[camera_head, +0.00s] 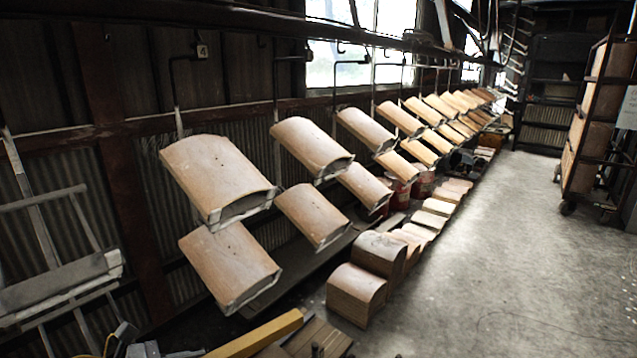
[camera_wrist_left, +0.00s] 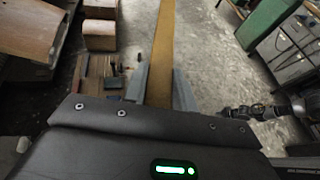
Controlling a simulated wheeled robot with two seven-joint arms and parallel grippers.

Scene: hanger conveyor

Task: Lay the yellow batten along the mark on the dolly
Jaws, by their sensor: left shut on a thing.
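The yellow batten (camera_head: 255,335) is a long, straight bar that shows at the bottom of the head view, slanting up to the right. In the left wrist view the batten (camera_wrist_left: 166,45) runs away from between the fingers to the top edge. My left gripper (camera_wrist_left: 160,86) is shut on it, one grey finger on each side. The batten is held above the floor; its near end is hidden by the gripper body. A low wooden platform (camera_head: 318,338) beside the batten may be the dolly, but I cannot tell. No mark is clear on it.
Curved wooden seat shells (camera_head: 218,178) hang in two rows along the wall. Stacked wooden blocks (camera_head: 357,292) stand on the floor ahead. A wheeled rack (camera_head: 598,120) stands at the far right. The concrete floor (camera_head: 500,260) to the right is clear.

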